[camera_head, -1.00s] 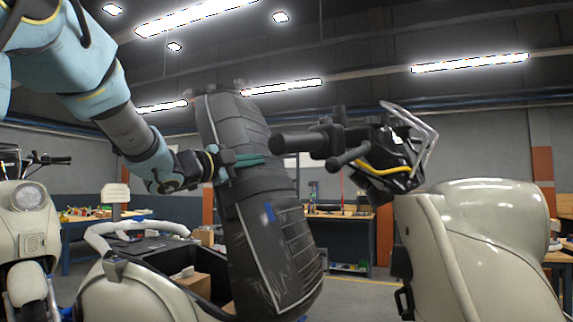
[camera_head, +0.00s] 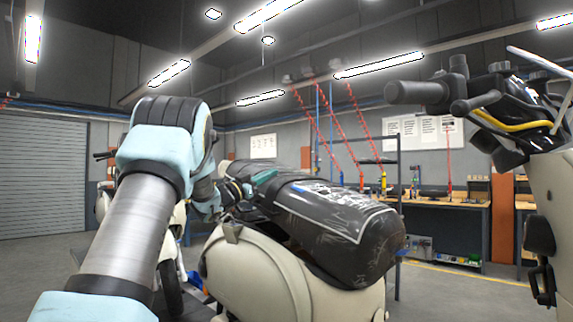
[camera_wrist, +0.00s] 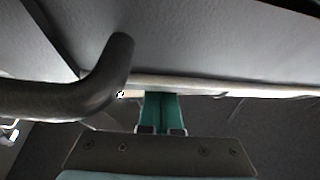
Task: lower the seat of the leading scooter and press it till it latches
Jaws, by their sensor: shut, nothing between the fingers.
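The leading scooter's black seat (camera_head: 345,222), with scuffs and a printed patch, lies lowered over the cream scooter body (camera_head: 252,275), sloping down from its far left end to its near right end. I cannot tell whether it is latched. My gripper (camera_head: 264,178) is at the seat's far left end, partly hidden behind my arm. In the wrist view, my green fingers (camera_wrist: 161,112) are together with nothing between them, close to a pale edge below a broad grey surface. Whether they touch it is unclear.
The scooter's handlebar (camera_head: 470,95) is at the right. A dark curved bar (camera_wrist: 85,92) is close to my fingers at the left of the wrist view. Another cream scooter stands behind my arm. A workbench (camera_head: 450,205) stands at the back right; open floor is at the left.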

